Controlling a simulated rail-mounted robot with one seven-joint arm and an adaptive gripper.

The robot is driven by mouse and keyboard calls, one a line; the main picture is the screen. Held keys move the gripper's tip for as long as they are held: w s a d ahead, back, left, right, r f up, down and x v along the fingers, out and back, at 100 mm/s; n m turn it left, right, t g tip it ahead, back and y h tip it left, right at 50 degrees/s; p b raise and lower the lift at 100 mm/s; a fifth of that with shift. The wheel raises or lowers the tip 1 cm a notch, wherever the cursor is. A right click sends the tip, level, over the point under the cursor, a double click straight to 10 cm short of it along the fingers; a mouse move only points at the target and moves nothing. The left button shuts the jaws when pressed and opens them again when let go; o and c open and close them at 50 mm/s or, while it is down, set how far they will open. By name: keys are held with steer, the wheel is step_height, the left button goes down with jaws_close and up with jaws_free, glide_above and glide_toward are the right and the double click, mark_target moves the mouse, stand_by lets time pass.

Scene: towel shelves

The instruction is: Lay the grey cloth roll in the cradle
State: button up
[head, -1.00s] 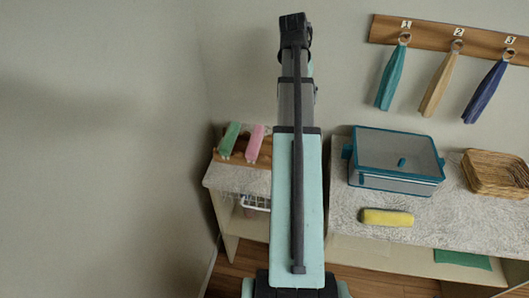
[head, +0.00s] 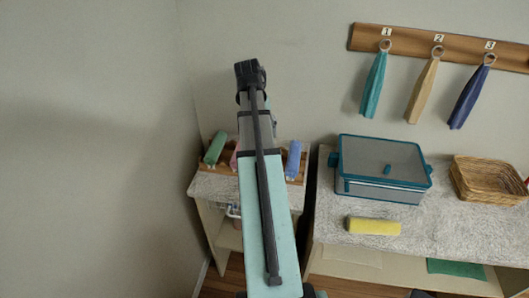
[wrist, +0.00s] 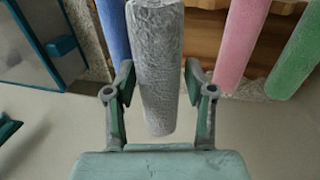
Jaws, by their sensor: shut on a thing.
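The grey cloth roll (wrist: 155,65) is between the fingers of my gripper (wrist: 158,85) in the wrist view, and the gripper is shut on it. Past it lies a wooden cradle (wrist: 203,45) with a blue roll (wrist: 114,35) on one side and a pink roll (wrist: 240,40) and green roll (wrist: 296,60) on the other. The grey roll overlaps the space between blue and pink; I cannot tell whether it touches the wood. In the head view the cradle (head: 227,170) sits on the small left shelf unit; my arm hides the gripper and grey roll.
A teal-edged box (head: 382,168), a yellow roll (head: 373,226) and a wicker basket (head: 488,180) stand on the right counter (head: 335,218). Three towels hang from a wall rail (head: 440,44) above. A gap separates the counter from the left shelf unit.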

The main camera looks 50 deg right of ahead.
steer(key=shift+w+a+f+p+x, duration=0.15)
steer(key=shift+w+p+x, duration=0.2)
steer(key=shift+x, duration=1.25)
steer(key=shift+w+a+p+x, duration=0.15)
steer(key=shift+w+p+x, duration=0.15)
steer(key=shift+x, duration=1.3)
steer(key=shift+w+a+f+p+x, duration=0.1)
steer(key=shift+w+p+x, duration=0.2)
steer(key=shift+x, duration=1.25)
steer(key=shift+f, duration=0.55)
steer(key=o, duration=1.2)
steer(key=shift+c, duration=0.2)
steer(key=shift+r, duration=0.1)
steer(key=shift+w+r, duration=0.1)
steer(key=shift+r, duration=0.5)
steer(key=b+v, duration=0.3)
steer(key=v, duration=0.8)
steer(key=shift+r, duration=0.35)
steer(key=shift+a+r, duration=0.1)
